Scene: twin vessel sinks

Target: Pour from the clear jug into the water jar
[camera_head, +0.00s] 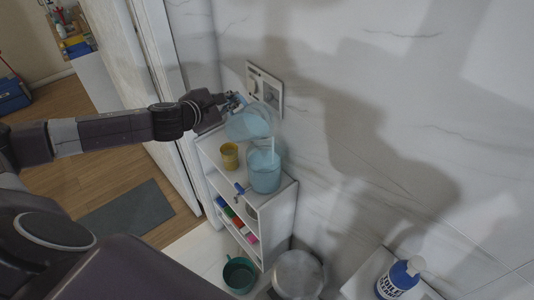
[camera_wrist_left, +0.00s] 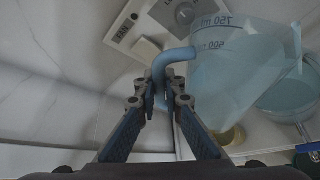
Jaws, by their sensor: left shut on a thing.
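The clear jug (camera_head: 248,123), with pale blue liquid in it, is held up and tilted toward the water jar. My left gripper (camera_head: 233,101) is shut on its handle. In the left wrist view the jug (camera_wrist_left: 240,65) shows volume marks, and its bluish handle sits between the fingers of my left gripper (camera_wrist_left: 167,88). The water jar (camera_head: 264,178) stands upright on the white shelf below and right of the jug, with light blue liquid in it. A thin pale streak runs between jug and jar; I cannot tell for sure whether it is liquid. My right gripper is out of view.
A yellow cup (camera_head: 230,157) stands on the shelf unit (camera_head: 284,193) left of the jar. A wall panel (camera_head: 265,87) is close behind the jug. A green bucket (camera_head: 240,275) and a grey bin (camera_head: 298,275) stand below. A blue bottle (camera_head: 398,278) is at lower right.

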